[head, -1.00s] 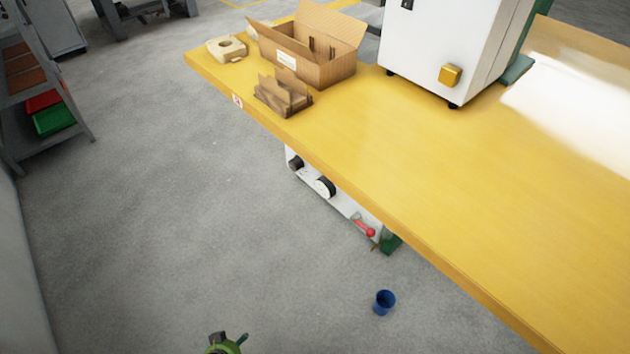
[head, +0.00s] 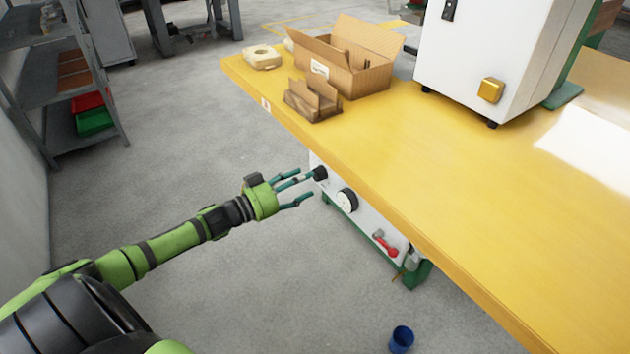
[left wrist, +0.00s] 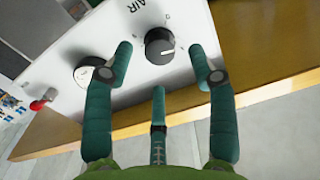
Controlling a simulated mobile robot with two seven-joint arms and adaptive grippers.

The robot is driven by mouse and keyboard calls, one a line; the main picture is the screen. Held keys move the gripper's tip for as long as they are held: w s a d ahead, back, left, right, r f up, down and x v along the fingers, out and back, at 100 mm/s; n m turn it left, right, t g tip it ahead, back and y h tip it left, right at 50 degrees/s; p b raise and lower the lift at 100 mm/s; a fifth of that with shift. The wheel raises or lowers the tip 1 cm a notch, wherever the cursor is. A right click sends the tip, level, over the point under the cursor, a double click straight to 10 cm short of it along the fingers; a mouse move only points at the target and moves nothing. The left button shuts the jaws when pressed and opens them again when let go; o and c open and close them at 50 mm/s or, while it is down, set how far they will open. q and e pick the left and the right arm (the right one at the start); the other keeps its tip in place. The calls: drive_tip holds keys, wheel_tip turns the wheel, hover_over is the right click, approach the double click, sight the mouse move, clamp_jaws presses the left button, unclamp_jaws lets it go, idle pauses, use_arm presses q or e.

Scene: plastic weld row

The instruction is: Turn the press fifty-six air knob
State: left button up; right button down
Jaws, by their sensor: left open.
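The black air knob (left wrist: 159,46) with a white pointer line sits on a white panel (left wrist: 115,70) marked "AIR" in the left wrist view. In the head view the knob (head: 319,174) shows below the table's front edge. My left gripper (head: 304,186) is open, with its fingertips close to the knob. In the left wrist view the open fingers (left wrist: 163,60) spread to either side of the knob, and the third finger points at it from below. I cannot tell whether any finger touches it. My right gripper is not in view.
A blue cup (head: 401,339) stands on the floor.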

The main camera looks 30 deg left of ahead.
sight(319, 174)
use_arm(q)
drive_tip(key=shift+b+x, duration=0.3)
drive_tip(key=shift+x, duration=1.3)
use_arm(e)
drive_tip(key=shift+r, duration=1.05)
use_arm(q)
drive_tip(key=c, duration=1.1)
drive_tip(key=shift+c, duration=0.2)
